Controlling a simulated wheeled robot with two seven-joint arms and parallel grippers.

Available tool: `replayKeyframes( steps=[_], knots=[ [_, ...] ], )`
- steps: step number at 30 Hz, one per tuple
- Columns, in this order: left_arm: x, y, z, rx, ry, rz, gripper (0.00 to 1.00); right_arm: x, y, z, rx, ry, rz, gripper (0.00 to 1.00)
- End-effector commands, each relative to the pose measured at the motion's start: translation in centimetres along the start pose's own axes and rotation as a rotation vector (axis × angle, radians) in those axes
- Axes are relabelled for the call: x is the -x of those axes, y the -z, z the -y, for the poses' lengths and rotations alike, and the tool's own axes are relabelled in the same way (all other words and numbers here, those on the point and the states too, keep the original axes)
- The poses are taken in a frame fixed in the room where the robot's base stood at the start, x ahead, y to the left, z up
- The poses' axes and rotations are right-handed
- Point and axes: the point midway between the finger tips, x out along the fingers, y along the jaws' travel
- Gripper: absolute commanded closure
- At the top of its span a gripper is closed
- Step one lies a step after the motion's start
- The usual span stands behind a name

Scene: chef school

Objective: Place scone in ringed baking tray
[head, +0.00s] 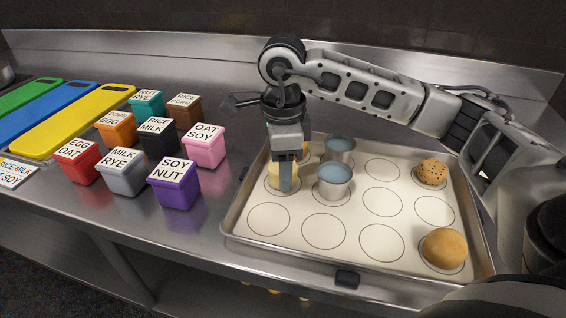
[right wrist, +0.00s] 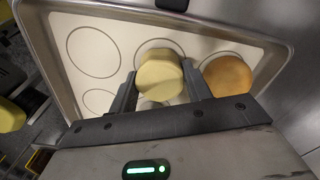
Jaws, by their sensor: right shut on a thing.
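The scone is a pale yellow round piece (right wrist: 160,80) between the two fingers of my right gripper (head: 286,186). The gripper is shut on it and points down over the left part of the ringed baking tray (head: 323,258). In the head view the scone (head: 274,176) is partly hidden behind the fingers and sits over a ring. I cannot tell whether it touches the tray. The tray's white surface with dark rings also shows in the right wrist view (right wrist: 94,52). My left gripper is not in view.
Two metal cups (head: 335,181) (head: 341,149) stand close right of the gripper. A golden bun (head: 445,247) and a speckled bun (head: 432,172) sit along the tray's right side. Another bun (right wrist: 228,76) is beside the scone. Labelled boxes (head: 174,183) stand left. Several rings are empty.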

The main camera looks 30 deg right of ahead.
Motion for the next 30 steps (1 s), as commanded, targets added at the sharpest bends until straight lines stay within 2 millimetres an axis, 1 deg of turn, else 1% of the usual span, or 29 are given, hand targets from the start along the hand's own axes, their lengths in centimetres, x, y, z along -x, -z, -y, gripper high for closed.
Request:
replayKeyframes(
  steps=[4, 5, 6, 7, 15, 18, 20, 23, 29, 30],
  knots=[
    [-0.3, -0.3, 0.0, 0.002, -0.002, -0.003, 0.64, -0.5, 0.0, 0.0, 0.0, 0.0, 0.0, 0.74],
    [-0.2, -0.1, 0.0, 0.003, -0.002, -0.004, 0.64, -0.4, 0.0, 0.0, -0.001, 0.001, 0.0, 0.46],
    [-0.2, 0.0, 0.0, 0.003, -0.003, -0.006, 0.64, -0.3, 0.0, 0.0, -0.001, 0.0, 0.0, 0.35],
    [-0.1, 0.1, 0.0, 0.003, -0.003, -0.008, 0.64, -0.3, 0.0, 0.0, -0.001, 0.0, 0.0, 0.3],
    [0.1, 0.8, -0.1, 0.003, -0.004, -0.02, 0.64, -0.2, 0.0, 0.0, -0.001, 0.0, 0.0, 0.3],
    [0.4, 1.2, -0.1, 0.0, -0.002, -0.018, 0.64, 0.5, 0.0, 0.0, -0.001, 0.0, 0.0, 0.3],
    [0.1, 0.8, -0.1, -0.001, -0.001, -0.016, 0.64, 0.9, -0.1, 0.1, -0.001, 0.004, 0.003, 0.3],
    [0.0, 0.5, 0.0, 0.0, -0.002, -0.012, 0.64, 2.7, -0.1, 0.1, -0.001, 0.005, 0.004, 0.3],
    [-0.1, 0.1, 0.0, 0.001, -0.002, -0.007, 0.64, 7.2, -0.1, 0.1, 0.001, 0.005, 0.004, 0.3],
    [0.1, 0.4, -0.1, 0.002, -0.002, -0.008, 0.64, 8.3, -0.1, 0.1, 0.0, 0.005, 0.004, 0.3]
  ],
)
